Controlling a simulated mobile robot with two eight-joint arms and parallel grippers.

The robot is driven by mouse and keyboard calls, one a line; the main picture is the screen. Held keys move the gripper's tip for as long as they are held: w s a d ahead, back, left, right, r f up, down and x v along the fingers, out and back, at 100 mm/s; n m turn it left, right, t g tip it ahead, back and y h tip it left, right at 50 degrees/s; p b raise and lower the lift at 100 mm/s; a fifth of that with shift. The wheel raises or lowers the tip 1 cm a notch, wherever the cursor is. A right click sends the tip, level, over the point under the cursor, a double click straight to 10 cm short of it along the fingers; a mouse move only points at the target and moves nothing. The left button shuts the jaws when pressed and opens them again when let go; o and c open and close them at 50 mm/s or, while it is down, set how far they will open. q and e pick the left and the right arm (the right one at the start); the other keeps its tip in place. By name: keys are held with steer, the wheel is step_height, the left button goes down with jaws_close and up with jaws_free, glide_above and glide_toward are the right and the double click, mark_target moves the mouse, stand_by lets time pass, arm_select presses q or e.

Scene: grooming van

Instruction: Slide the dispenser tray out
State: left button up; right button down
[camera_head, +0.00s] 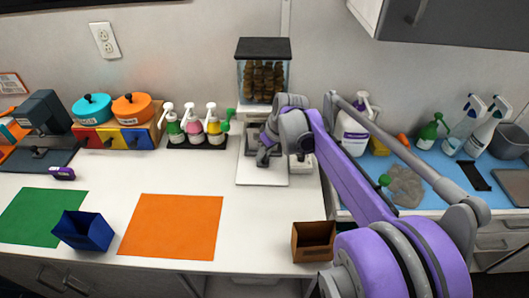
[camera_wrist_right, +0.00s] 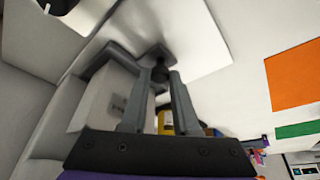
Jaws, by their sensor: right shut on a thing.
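The dispenser (camera_head: 264,78) stands against the back wall, with a dark lid and a clear bin of brown pieces. Below it is a white base plate (camera_head: 262,176). My right gripper (camera_head: 266,152) is at the front of the dispenser's lower part, above the plate, and its arm covers part of it. In the right wrist view the two fingers (camera_wrist_right: 159,78) are shut on a small dark knob (camera_wrist_right: 160,68) in front of a grey tray-like part (camera_wrist_right: 122,54). How far the tray is out is hard to tell. My left gripper is not in view.
Pump bottles (camera_head: 194,124) stand left of the dispenser. A brown open box (camera_head: 313,240) sits at the counter's front edge. An orange mat (camera_head: 172,226), a blue box (camera_head: 83,231) and a green mat (camera_head: 38,213) lie left. The counter between plate and orange mat is clear.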

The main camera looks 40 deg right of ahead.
stand_by(0.8)
steer(key=s+a+p, duration=0.1)
steer(key=s+a, duration=0.1)
steer(key=s, duration=0.1)
steer(key=s+a, duration=0.3)
steer(key=s+a+p, duration=0.1)
steer(key=s+a, duration=0.2)
steer(key=shift+s+r+p, duration=0.1)
steer(key=shift+s+p, duration=0.05)
steer(key=shift+p, duration=0.2)
steer(key=shift+s+a, duration=0.2)
steer(key=shift+s, duration=0.1)
steer(key=c, duration=0.7)
jaws_free()
steer(key=shift+o, duration=0.2)
steer(key=p+v, duration=0.1)
steer(key=v, duration=0.9)
steer(key=shift+r, duration=0.3)
steer(key=shift+s, duration=0.1)
